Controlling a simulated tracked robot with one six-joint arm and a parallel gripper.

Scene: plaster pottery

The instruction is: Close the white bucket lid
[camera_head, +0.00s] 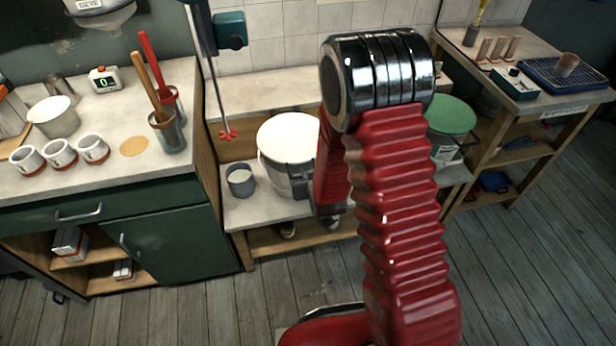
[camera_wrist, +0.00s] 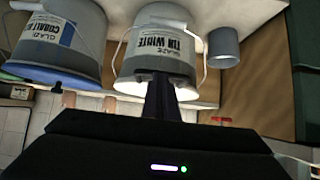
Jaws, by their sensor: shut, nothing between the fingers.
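The white bucket (camera_head: 283,168) stands upright on the low shelf in the middle of the head view. Its top (camera_head: 290,135) shows as a bright round white face; I cannot tell whether this is a seated lid. Contact is unclear. In the head view my arm hides the bucket's right side.
A bucket with a green lid (camera_head: 452,114) stands to the right. A small grey pail (camera_head: 240,180) sits left of the white bucket, below a hanging mixer with a red head (camera_head: 228,135). The counter at left holds cups and tool jars. The floor in front is clear.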

